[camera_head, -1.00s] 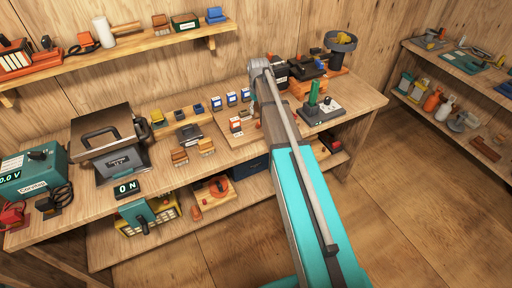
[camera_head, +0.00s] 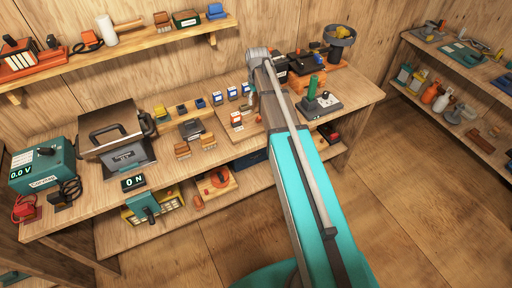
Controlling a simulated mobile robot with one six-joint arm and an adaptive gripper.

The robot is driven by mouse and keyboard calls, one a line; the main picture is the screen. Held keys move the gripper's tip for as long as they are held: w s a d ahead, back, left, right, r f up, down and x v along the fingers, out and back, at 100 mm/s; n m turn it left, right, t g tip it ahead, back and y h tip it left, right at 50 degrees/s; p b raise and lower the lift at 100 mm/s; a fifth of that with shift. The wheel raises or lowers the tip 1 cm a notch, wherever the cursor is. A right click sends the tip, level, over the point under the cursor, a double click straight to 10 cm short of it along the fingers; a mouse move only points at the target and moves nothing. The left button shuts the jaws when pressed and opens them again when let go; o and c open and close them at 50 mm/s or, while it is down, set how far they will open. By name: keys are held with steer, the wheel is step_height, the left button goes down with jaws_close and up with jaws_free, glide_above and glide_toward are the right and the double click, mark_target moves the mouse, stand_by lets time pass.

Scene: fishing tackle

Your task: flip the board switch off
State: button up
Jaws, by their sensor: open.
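A teal switch box with a dark lever (camera_head: 149,209) is at the front of the bench, at lower left. A dark display (camera_head: 133,182) above it reads ON. I take this to be the board switch; the lever hangs toward the front, its exact tilt hard to tell. My arm reaches up from the lower right over the bench, well to the right of this switch.
A grey case with a handle (camera_head: 113,140) and a teal meter reading 0.0 V (camera_head: 42,169) stand on the bench at left. Small boxes and a wooden board (camera_head: 239,130) lie by my arm. A grey device with a green handle (camera_head: 318,104) is right of it. The floor at right is clear.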

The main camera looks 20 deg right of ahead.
steer(key=s+a+f+m+b, duration=0.1)
steer(key=s+a, duration=0.2)
steer(key=s, duration=0.8)
steer(key=s+a+f+b, duration=0.1)
steer(key=s+a, duration=0.3)
steer(key=s, duration=0.6)
steer(key=shift+s+f+m, duration=0.15)
steer(key=shift+s+m, duration=0.25)
stand_by(1.6)
